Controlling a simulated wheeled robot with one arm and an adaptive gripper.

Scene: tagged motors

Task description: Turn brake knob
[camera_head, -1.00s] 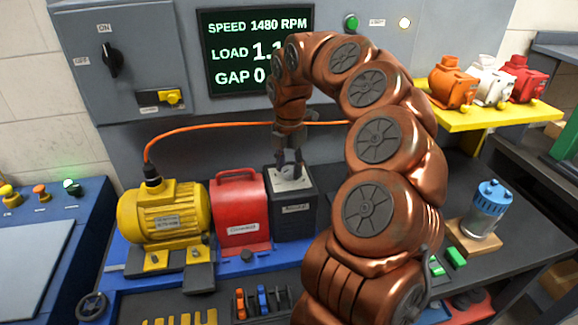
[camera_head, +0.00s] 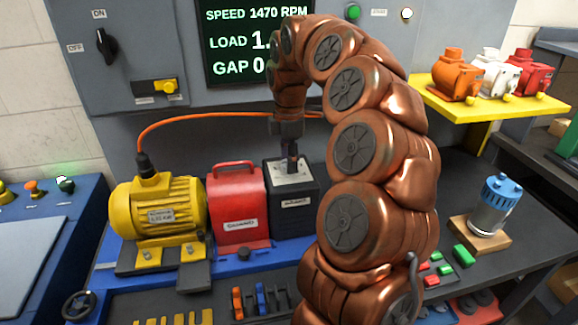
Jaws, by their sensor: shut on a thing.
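The brake unit (camera_head: 293,216) is a dark grey box with a white label and a pale top plate (camera_head: 287,172). It stands to the right of the red guard box. My gripper (camera_head: 290,160) points straight down over the top plate and is shut on the brake knob. The knob itself is small and mostly hidden between the fingers. The screen (camera_head: 245,42) behind reads SPEED 1470 RPM, with LOAD and GAP values partly covered by my arm.
A yellow motor (camera_head: 160,208) and the red guard box (camera_head: 236,205) stand left of the brake on a blue base. An orange cable (camera_head: 215,115) runs behind. A yellow shelf (camera_head: 495,107) with several small motors and a blue-topped jar (camera_head: 495,205) are at right.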

